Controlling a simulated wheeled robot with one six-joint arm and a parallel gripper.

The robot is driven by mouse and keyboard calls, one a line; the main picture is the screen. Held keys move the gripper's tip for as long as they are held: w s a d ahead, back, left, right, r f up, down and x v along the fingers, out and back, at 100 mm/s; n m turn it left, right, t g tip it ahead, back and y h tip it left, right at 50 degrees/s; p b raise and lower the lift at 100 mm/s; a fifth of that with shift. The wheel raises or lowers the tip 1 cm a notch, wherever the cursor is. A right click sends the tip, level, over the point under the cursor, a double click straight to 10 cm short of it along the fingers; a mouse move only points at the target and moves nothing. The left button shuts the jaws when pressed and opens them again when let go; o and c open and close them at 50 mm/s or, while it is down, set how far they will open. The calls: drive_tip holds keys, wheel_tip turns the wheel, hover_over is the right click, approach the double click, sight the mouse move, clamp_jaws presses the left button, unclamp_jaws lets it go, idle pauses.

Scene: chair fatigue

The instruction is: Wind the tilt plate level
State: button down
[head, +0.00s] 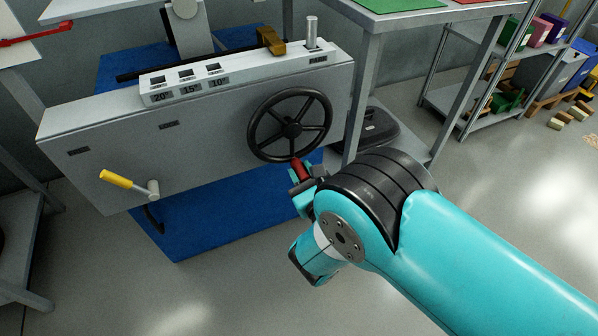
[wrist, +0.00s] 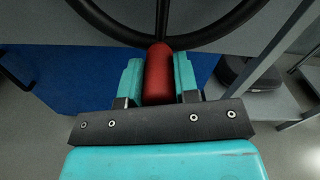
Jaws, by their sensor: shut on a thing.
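The black handwheel (head: 290,125) is mounted on the front of the grey machine body (head: 215,135), towards its right end. Its red handle (head: 300,168) sits at the bottom of the rim. My gripper (head: 302,186) is shut on the red handle. In the wrist view my teal fingers (wrist: 158,82) stand on both sides of the red handle (wrist: 159,70), below the black rim (wrist: 215,36). On top of the machine is a block marked 20°, 15° and 10° (head: 188,80). I cannot tell which part is the tilt plate.
A yellow-handled lever (head: 117,180) sticks out of the machine's left front. A grey table (head: 365,20) with a green mat (head: 398,4) stands to the right, shelving (head: 470,105) beyond. The floor at front left is clear.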

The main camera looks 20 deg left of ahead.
drive_tip(key=shift+w+d, duration=0.1)
drive_tip(key=shift+w, duration=0.05)
drive_tip(key=c, duration=0.9)
unclamp_jaws()
drive_tip(key=shift+r, duration=0.1)
drive_tip(key=shift+o, duration=0.2)
